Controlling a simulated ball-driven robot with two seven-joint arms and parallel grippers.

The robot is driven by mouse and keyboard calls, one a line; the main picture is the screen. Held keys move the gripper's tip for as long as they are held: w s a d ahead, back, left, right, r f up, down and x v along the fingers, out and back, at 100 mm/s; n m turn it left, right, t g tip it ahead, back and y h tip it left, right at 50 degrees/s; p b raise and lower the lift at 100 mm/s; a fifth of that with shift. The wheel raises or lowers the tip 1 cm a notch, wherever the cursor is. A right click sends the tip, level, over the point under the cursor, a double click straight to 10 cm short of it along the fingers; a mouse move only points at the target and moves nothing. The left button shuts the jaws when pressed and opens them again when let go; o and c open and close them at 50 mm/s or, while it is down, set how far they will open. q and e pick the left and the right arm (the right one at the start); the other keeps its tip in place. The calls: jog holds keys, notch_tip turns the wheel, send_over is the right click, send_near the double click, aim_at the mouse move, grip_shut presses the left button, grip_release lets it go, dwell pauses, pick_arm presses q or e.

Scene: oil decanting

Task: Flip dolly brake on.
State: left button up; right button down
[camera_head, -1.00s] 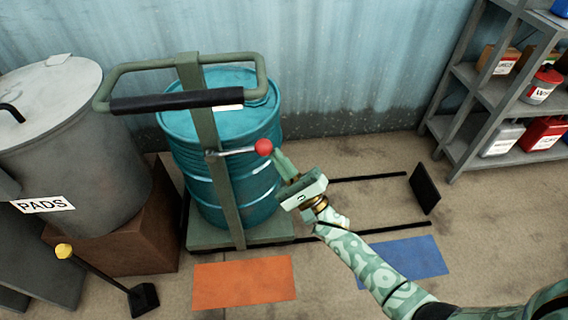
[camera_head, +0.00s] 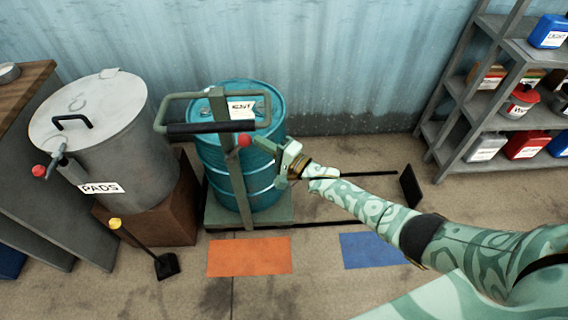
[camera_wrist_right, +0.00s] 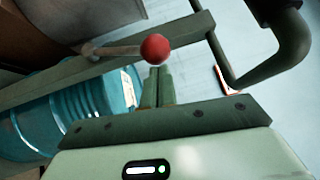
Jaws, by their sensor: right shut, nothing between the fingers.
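The dolly (camera_head: 248,222) has an upright post and a handle with a black grip. A lever with a red ball knob (camera_head: 244,140) sticks out from the post to the right. My right gripper (camera_head: 255,143) is shut and empty, just right of the knob. In the right wrist view, the red knob (camera_wrist_right: 155,47) sits right at the tips of the closed fingers (camera_wrist_right: 157,80). I cannot tell whether they touch. The lever (camera_wrist_right: 118,50) runs left from the knob to the post. My left gripper is not in view.
A teal drum (camera_head: 268,170) stands on the dolly behind the post. A grey PADS bin (camera_head: 130,150) and a yellow-knobbed pole (camera_head: 138,240) are to the left. Shelves (camera_head: 470,140) stand right. Orange (camera_head: 250,257) and blue (camera_head: 375,250) floor patches lie in front.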

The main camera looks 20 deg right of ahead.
aim_at(247, 136)
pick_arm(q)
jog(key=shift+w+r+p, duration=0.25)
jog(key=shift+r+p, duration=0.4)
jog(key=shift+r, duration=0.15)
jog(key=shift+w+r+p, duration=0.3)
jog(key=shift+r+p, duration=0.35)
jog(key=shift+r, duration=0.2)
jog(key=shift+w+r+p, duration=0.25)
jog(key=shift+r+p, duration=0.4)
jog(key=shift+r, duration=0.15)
pick_arm(e)
jog(key=shift+w+a+r+n+g+h, duration=0.25)
jog(key=shift+a+r+n+g, duration=0.15)
jog(key=shift+a+r, duration=0.25)
jog(key=shift+w+a+r+n+g+h, duration=0.1)
jog(key=shift+a+r+n+g+h, duration=0.15)
jog(key=shift+a+r+n+g, duration=0.35)
jog(key=shift+a+f, duration=0.1)
jog(key=shift+a, duration=0.05)
